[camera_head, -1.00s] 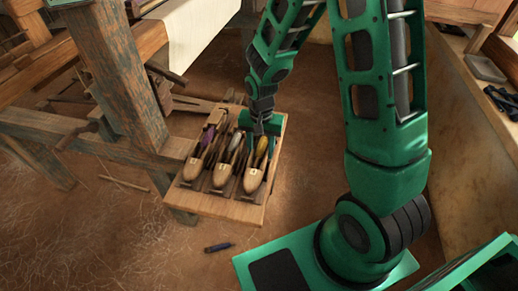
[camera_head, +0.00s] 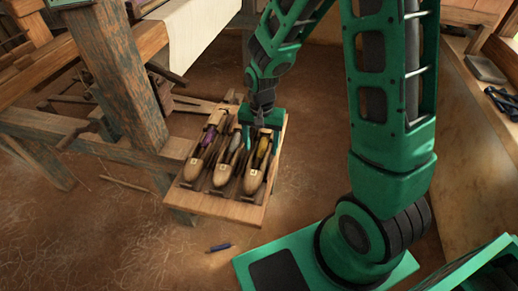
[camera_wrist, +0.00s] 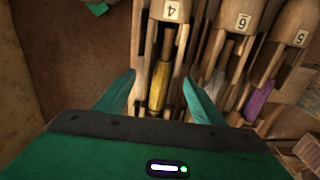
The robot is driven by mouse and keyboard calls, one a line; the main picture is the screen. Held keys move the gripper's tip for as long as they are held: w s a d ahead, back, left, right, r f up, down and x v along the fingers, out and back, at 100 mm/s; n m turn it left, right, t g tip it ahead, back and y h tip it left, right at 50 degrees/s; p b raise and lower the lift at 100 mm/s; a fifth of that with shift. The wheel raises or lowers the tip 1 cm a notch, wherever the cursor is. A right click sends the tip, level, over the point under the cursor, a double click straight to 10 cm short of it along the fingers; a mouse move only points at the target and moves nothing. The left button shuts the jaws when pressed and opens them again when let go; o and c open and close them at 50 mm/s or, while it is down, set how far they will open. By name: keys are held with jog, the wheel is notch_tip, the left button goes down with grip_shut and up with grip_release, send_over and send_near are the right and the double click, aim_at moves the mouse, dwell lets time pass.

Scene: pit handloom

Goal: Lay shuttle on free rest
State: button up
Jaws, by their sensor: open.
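A wooden board (camera_head: 228,212) at the loom's side bears three boat-shaped wooden shuttles lying side by side. The shuttle labelled 4 with yellow yarn (camera_head: 254,181) is on the right. The shuttle labelled 6 with pale yarn (camera_head: 222,176) is in the middle. The shuttle labelled 5 with purple yarn (camera_head: 192,170) is on the left. My gripper (camera_head: 261,143) is over the yellow-yarn shuttle. In the wrist view, my gripper (camera_wrist: 159,80) is open, its fingers apart on either side of this shuttle (camera_wrist: 159,86). I cannot tell whether they touch it.
The loom's weathered post (camera_head: 122,80) and lower beam (camera_head: 95,140) stand left of the board. A small blue object (camera_head: 218,248) lies on the floor in front. A bench with tools (camera_head: 503,100) is at the right. The floor in front is mostly clear.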

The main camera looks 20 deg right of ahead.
notch_tip(320, 180, up, 10)
jog(key=f, duration=0.1)
jog(key=s+d+r, duration=0.8)
jog(key=s+d, duration=0.1)
jog(key=d, duration=0.3)
jog(key=s+d+r, duration=0.1)
jog(key=s+d, duration=0.1)
jog(key=s, duration=0.5)
jog(key=s+d+r, duration=0.1)
jog(key=s+d, duration=0.2)
jog(key=s, duration=0.4)
jog(key=shift+s+r+n, duration=0.2)
jog(key=shift+r+n, duration=0.1)
jog(key=shift+n, duration=0.1)
